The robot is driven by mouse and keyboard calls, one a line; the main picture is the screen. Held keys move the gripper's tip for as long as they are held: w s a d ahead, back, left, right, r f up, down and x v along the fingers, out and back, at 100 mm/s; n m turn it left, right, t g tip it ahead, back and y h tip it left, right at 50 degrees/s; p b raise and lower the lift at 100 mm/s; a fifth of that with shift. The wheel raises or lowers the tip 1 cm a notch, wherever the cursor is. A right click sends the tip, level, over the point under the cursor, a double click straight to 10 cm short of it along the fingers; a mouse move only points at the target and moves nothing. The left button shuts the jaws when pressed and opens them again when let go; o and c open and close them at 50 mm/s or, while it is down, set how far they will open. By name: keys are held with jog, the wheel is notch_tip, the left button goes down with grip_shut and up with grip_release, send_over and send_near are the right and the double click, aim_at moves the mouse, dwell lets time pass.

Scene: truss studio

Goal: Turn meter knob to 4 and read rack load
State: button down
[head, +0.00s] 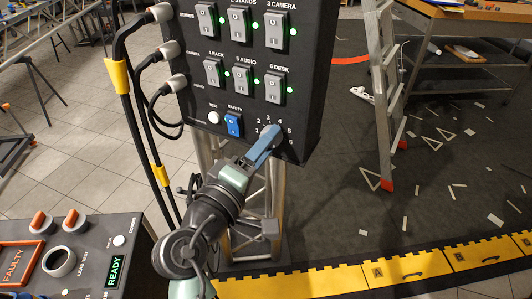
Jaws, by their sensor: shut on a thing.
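A dark power box (307,75) stands upright at the top middle in the head view. A meter knob sits low on its front, inside an arc of numbers that includes 2, 3, 4 and 5. My gripper (272,136) reaches up from below and is shut on the knob, its blue fingers covering nearly all of it. I cannot tell which number the knob points at. No meter reading shows in this view.
A white test button (213,117) and blue safety switch (233,124) lie left of the knob. Black cables (132,90) hang left of the box. A tester showing READY (114,271) is at lower left. A ladder (385,90) stands right; debris litters the floor.

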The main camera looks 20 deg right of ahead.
jog(key=shift+m+b, duration=0.35)
jog(key=shift+m, duration=0.15)
jog(key=shift+c, duration=1.8)
grip_release()
jog(key=shift+a, duration=0.1)
jog(key=v, duration=1.2)
jog(key=shift+s+a+b, duration=0.25)
jog(key=shift+a+b, duration=0.05)
